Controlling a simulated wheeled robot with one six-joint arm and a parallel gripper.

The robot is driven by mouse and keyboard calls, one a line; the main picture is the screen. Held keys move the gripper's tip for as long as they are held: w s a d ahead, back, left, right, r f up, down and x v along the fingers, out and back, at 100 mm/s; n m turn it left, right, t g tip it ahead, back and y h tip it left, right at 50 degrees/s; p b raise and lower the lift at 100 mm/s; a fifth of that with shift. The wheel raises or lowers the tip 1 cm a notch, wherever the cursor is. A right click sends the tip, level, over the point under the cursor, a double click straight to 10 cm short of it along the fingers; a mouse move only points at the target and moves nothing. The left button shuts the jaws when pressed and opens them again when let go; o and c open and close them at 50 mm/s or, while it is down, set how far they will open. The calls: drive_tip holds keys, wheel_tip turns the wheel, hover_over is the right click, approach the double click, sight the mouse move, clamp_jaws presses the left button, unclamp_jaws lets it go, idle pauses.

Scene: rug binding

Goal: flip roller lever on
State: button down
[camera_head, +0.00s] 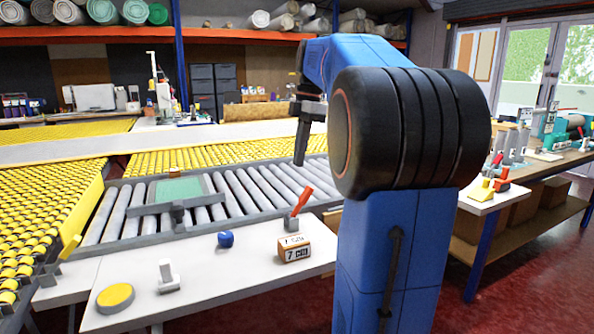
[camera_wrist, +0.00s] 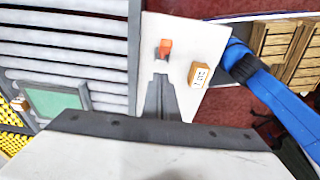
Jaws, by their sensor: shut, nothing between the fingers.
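An orange-red lever (camera_head: 300,202) on a small grey base stands at the right end of the white shelf beside the roller bed (camera_head: 240,195). Its handle leans up and to the right in the head view. In the wrist view the lever (camera_wrist: 165,46) shows just beyond my fingertips. My gripper (camera_head: 300,160) points down above the rollers, higher in the picture than the lever. In the wrist view its fingers (camera_wrist: 160,80) are together and empty, apart from the lever as far as I can tell.
A small counter box (camera_head: 291,248) sits close to the lever. A blue knob (camera_head: 226,239), a white switch (camera_head: 168,276) and a yellow button (camera_head: 115,297) stand further left on the shelf. A green pad (camera_head: 178,189) in a grey frame lies over the rollers.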

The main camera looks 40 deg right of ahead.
drive_tip(key=shift+s+d+r, duration=0.1)
drive_tip(key=shift+d+r, duration=0.1)
drive_tip(key=shift+r, duration=0.45)
drive_tip(key=shift+s+d+r, duration=0.1)
drive_tip(key=shift+d+r, duration=0.15)
drive_tip(key=shift+r, duration=0.35)
drive_tip(key=shift+d+r, duration=0.2)
drive_tip(key=shift+r, duration=0.45)
